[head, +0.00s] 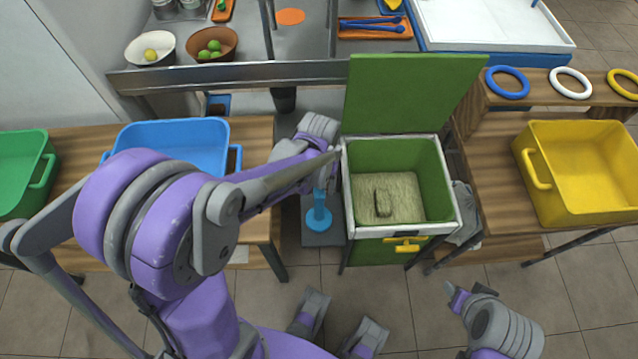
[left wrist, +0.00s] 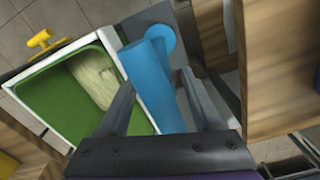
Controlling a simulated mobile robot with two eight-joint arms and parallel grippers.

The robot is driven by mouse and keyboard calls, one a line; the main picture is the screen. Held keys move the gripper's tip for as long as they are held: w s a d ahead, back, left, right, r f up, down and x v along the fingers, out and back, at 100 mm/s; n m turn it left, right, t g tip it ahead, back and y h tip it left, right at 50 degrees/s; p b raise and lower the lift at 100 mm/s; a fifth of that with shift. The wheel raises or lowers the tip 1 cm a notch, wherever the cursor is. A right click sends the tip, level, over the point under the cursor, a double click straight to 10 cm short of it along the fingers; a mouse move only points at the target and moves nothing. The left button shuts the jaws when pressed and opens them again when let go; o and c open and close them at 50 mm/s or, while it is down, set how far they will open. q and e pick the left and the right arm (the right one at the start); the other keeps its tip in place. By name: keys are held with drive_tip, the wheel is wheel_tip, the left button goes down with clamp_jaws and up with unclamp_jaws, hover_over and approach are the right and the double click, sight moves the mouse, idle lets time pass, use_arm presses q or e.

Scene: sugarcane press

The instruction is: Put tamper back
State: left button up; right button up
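The blue tamper (head: 319,215) stands upright on a narrow grey base (head: 322,239) between the left table and the green bin. Its round foot and thick handle show in the left wrist view (left wrist: 152,75). My left gripper (head: 322,172) is over its upper part. In the left wrist view its two fingers (left wrist: 158,85) lie on either side of the handle, with little gap at the tips; whether they press on it I cannot tell. My right gripper (head: 452,290) is low at the right, away from the tamper; its opening is unclear.
The green bin (head: 425,180) has its lid (head: 405,95) raised and holds pale fibrous material with a block on it. A blue crate (head: 180,140) is on the left table, a yellow crate (head: 585,165) on the right. A metal counter edge (head: 240,75) runs behind.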

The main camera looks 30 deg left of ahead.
use_arm(q)
drive_tip(key=shift+r, duration=0.1)
drive_tip(key=shift+r, duration=0.35)
wheel_tip(320, 180, up, 11)
drive_tip(key=shift+r+p, duration=0.1)
drive_tip(key=shift+p, duration=1.05)
drive_tip(key=shift+s+d+r, duration=0.1)
drive_tip(key=shift+s+r, duration=0.1)
drive_tip(key=shift+s, duration=0.1)
drive_tip(key=s+d+f+m+t, duration=0.1)
drive_tip(key=s+d+m+t, duration=0.2)
drive_tip(key=s, duration=0.7)
drive_tip(key=shift+s+f+t, duration=0.3)
drive_tip(key=shift+f+t, duration=0.05)
drive_tip(key=shift+t, duration=0.65)
